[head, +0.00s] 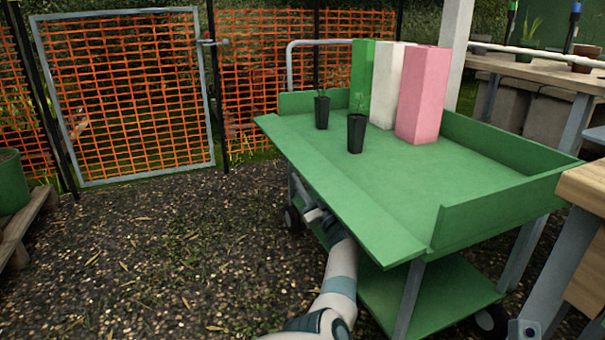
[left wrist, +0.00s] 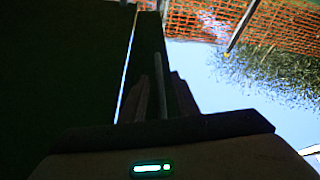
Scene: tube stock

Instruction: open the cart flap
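The green cart (head: 440,170) stands at centre right. Its flap (head: 345,190) is the long green board along the near left side. It sticks outward, about level with the cart top, with no upright wall on that side. My left gripper (head: 312,212) is low beside and beneath the flap's outer edge, partly hidden by it. In the left wrist view the dark fingers (left wrist: 162,100) point up beside a large dark surface, with a thin grey bar between them. Whether they are open or touching the flap is unclear. My right gripper is not in view.
Two black pots (head: 356,133) with seedlings and green, white and pink (head: 422,95) blocks stand on the cart top. A wooden bench (head: 585,185) is close on the right. An orange mesh gate (head: 130,95) stands behind. The gravel (head: 170,250) at left is clear.

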